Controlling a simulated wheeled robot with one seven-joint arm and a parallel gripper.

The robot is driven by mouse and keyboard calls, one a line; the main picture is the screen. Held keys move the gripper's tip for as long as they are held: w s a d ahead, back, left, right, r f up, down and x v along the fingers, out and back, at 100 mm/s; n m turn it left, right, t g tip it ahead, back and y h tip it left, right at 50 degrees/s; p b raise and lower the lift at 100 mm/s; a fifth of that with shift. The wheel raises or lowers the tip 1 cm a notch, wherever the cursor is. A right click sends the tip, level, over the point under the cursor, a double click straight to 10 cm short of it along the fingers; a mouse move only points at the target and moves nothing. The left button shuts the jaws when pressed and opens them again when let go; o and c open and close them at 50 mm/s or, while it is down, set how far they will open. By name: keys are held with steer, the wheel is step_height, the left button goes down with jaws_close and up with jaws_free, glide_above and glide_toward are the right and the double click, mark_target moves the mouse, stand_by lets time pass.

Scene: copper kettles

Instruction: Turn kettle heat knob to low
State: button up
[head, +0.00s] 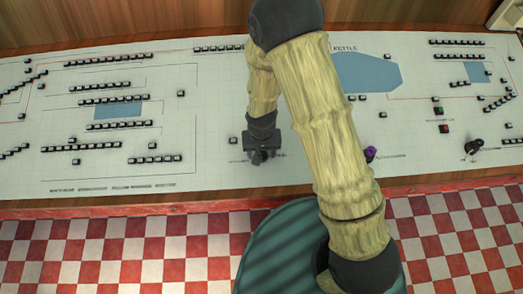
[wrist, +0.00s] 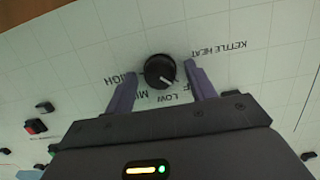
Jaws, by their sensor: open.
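The kettle heat knob (wrist: 160,71) is round and black with a pale pointer line. It sits on the white panel beside the words KETTLE HEAT, with HIGH, LOW and partly hidden labels around it. Its pointer slants to the lower right, toward the partly hidden label ending in F, right of LOW. My gripper (wrist: 161,75) is open, one finger on each side of the knob; gaps show on both sides. In the head view my gripper (head: 262,152) is low over the panel's front part and hides the knob.
The white console panel (head: 210,100) carries rows of small black buttons. A purple knob (head: 370,153) and a black knob (head: 473,146) stand to the right. A red button (wrist: 36,126) and a green one lie left in the wrist view. A checkered floor (head: 120,240) lies in front.

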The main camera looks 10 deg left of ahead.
steer(key=shift+c, duration=0.4)
steer(key=c, duration=0.9)
steer(key=shift+m, duration=0.3)
steer(key=m+y+b, duration=0.1)
steer(key=m, duration=0.3)
steer(key=shift+d, duration=0.1)
steer(key=shift+m+y+b, duration=0.4)
steer(key=shift+m+b, duration=0.4)
steer(key=shift+m, duration=1.2)
steer(key=o, duration=1)
